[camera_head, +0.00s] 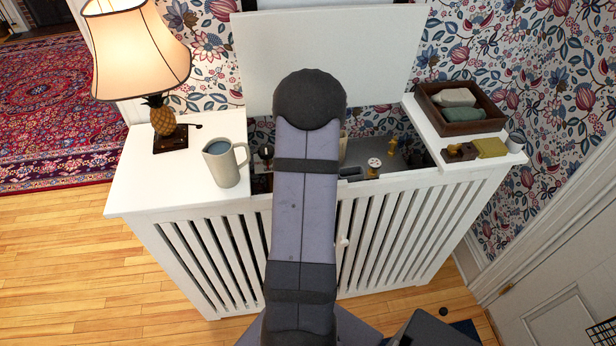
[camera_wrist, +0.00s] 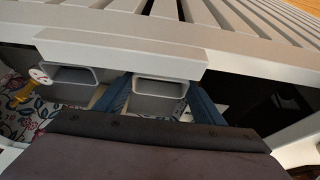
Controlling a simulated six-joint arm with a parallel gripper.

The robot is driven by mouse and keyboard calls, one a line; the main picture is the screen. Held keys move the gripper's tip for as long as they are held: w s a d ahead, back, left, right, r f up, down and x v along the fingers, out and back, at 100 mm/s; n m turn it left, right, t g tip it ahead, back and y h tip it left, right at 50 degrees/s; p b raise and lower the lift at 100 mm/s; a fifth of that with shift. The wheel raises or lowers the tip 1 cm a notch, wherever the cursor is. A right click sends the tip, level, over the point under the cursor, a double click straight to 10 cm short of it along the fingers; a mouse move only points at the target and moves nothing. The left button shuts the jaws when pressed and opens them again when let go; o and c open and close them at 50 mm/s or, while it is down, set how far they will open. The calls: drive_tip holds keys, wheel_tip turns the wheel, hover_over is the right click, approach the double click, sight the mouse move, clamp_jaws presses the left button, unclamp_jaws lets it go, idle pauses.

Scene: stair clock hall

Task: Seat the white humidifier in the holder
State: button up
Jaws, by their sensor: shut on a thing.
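In the wrist view my gripper (camera_wrist: 160,103) has its two blue fingers on either side of a pale, open-topped rectangular box (camera_wrist: 160,88), which looks like the white humidifier. The gripper is shut on it. The box's near rim lies close to the white cabinet edge; its underside is hidden. A similar pale open box (camera_wrist: 72,76) is to its left, apart from it. I cannot tell whether that is the holder; no other holder is clear. In the head view my arm hides the gripper and the held box.
The slatted white cabinet (camera_head: 215,255) has its top opening uncovered, with a white panel (camera_head: 330,50) upright behind. A white-topped brass knob (camera_head: 374,163) stands inside. A mug (camera_head: 222,165) and lamp (camera_head: 140,55) are left; a brown tray (camera_head: 462,127) is right.

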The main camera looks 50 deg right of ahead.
drive_tip(key=shift+f, duration=0.15)
drive_tip(key=o, duration=1.6)
drive_tip(key=shift+r, duration=0.2)
drive_tip(key=v, duration=1.2)
drive_tip(key=shift+b, duration=0.4)
drive_tip(key=shift+w, duration=0.1)
